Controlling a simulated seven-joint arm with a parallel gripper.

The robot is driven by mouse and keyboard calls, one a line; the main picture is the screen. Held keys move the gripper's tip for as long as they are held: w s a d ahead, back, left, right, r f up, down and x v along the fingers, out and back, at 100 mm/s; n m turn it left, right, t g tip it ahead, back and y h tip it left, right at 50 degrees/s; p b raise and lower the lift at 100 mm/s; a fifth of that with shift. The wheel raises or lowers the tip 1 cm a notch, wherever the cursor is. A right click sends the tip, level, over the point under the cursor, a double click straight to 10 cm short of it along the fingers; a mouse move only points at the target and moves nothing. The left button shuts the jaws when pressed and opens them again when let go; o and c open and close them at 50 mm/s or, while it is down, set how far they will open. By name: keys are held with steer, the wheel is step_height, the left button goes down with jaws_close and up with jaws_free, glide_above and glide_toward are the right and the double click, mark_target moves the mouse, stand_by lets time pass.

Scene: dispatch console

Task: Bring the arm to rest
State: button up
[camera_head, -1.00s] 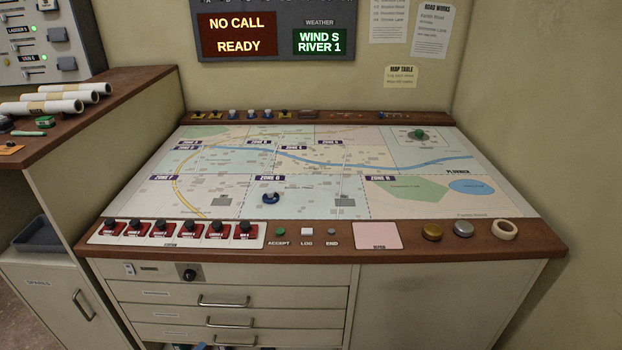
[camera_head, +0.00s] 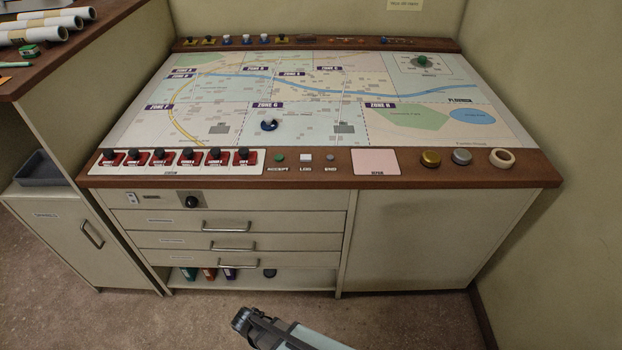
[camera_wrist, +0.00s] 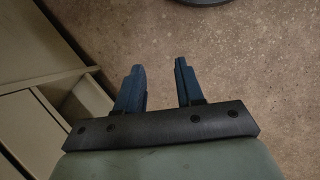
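My gripper shows in the wrist view (camera_wrist: 160,88) with its two blue fingers apart and nothing between them; bare speckled floor lies beyond. In the head view the end of my arm (camera_head: 243,318) is at the bottom centre, low in front of the console's drawers and apart from them. The map table (camera_head: 130,126) stands behind it, with a dark blue piece (camera_head: 269,125) on the map near Zone G.
A side cabinet (camera_head: 75,235) stands at the left and a wall at the right. The floor (camera_head: 400,318) in front is clear.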

steer(key=s+d+m+g+y, duration=0.1)
steer(key=s+d+m+g, duration=0.1)
steer(key=d, duration=0.7)
steer(key=s+d+m+g+y, duration=0.2)
steer(key=d+m, duration=0.3)
steer(key=d, duration=0.4)
steer(key=s+d+m+g+y, duration=0.1)
steer(key=s+d+m+y, duration=0.1)
steer(key=d, duration=0.7)
steer(key=shift+s+r+m+g, duration=0.35)
steer(key=shift+s+m, duration=0.45)
steer(key=shift+m, duration=0.4)
